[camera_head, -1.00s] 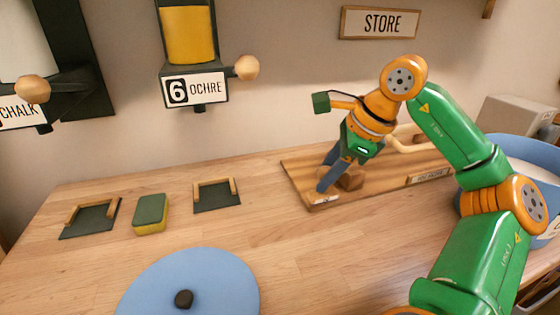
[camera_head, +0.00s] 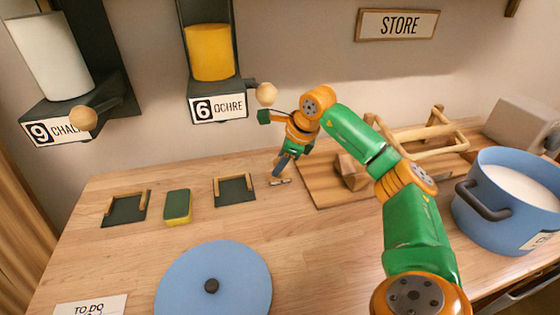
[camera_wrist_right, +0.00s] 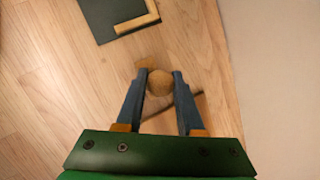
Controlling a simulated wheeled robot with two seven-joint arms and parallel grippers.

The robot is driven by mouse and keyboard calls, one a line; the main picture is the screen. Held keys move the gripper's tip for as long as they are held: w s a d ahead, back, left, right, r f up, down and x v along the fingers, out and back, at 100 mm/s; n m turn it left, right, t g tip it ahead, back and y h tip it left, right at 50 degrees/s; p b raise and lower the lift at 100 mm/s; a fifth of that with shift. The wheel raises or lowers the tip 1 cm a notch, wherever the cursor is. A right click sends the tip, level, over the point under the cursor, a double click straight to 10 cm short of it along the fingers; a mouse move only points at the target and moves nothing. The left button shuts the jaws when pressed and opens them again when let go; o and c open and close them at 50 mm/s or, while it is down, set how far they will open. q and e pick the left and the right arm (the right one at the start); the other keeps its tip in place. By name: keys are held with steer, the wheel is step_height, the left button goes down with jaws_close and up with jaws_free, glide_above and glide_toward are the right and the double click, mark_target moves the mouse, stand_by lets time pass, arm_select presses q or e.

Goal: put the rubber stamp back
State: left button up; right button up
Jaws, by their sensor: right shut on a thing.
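My right gripper (camera_head: 284,164) is shut on the rubber stamp, low over the table just left of the wooden board. In the right wrist view the stamp's round wooden knob (camera_wrist_right: 160,83) sits between the two blue fingers. Part of its base shows under the fingers in the head view (camera_head: 280,182); I cannot tell whether it touches the table. Two dark green pads with wooden edge rails lie to the left, a nearer one (camera_head: 236,191) and a farther one (camera_head: 125,209). Both are empty. The left gripper is not in view.
A green and yellow sponge (camera_head: 177,207) lies between the pads. A blue lid (camera_head: 235,275) lies in front. The wooden board (camera_head: 325,196) carries a block (camera_head: 350,172) and a rack (camera_head: 440,135). A blue pot (camera_head: 500,215) stands right. Ochre (camera_head: 209,52) and chalk (camera_head: 50,58) dispensers hang above.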

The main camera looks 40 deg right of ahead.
steer(key=shift+f, duration=0.15)
steer(key=o, duration=1.1)
steer(key=shift+c, duration=0.2)
steer(key=shift+s+r, duration=0.1)
steer(key=shift+r, duration=0.4)
steer(key=p+v, duration=0.1)
steer(key=v, duration=1)
steer(key=shift+r, duration=0.15)
steer(key=shift+s, duration=0.1)
